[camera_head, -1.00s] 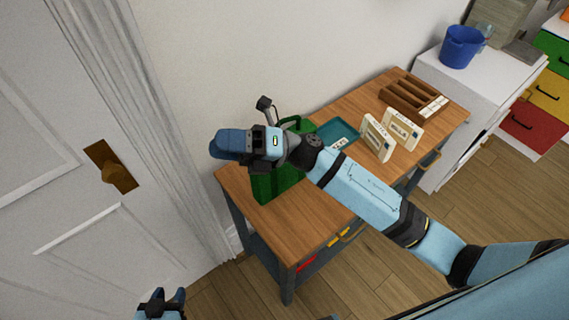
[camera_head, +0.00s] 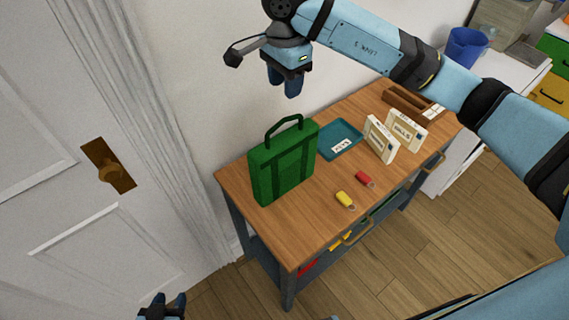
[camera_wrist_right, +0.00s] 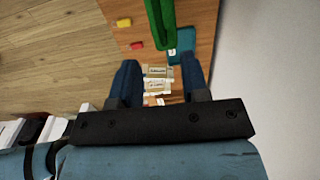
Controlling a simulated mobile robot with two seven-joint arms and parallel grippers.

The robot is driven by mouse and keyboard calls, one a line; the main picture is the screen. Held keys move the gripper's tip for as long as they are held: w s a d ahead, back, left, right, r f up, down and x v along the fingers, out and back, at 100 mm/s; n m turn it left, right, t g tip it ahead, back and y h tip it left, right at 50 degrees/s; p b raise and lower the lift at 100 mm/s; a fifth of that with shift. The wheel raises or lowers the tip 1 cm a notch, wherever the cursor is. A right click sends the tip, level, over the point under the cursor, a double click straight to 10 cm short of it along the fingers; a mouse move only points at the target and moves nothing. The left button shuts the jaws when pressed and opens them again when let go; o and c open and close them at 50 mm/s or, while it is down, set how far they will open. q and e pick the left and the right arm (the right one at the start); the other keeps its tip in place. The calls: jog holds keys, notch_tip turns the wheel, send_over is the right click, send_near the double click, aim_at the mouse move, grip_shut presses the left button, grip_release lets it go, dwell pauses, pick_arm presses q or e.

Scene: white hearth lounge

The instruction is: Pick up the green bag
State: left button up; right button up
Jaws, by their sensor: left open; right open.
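The green bag (camera_head: 284,168) stands upright on the wooden table (camera_head: 290,240), with its loop handle up. My right gripper (camera_head: 285,88) is above the bag, apart from it, with its fingers pointing down. In the right wrist view the gripper (camera_wrist_right: 159,85) is open and empty, and part of the green bag (camera_wrist_right: 161,30) shows at the top, beyond the fingertips. My left gripper (camera_head: 162,306) is low at the bottom edge of the head view, left of the table and far from the bag. It is open.
On the table are a teal tray (camera_head: 338,141), two white boxes (camera_head: 381,139), a yellow tag (camera_head: 344,199), a red tag (camera_head: 365,179) and a wooden organiser (camera_head: 405,99). A blue bucket (camera_head: 467,46) stands on a white cabinet. A white door (camera_head: 60,200) is at left.

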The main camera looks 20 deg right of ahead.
aim_at(285, 118)
notch_tip(285, 118, down, 7)
jog(key=shift+p, duration=0.55)
notch_tip(285, 118, down, 5)
jog(key=shift+s+a+r+p, duration=0.1)
jog(key=shift+p, duration=0.8)
jog(key=shift+f, duration=0.35)
grip_shut()
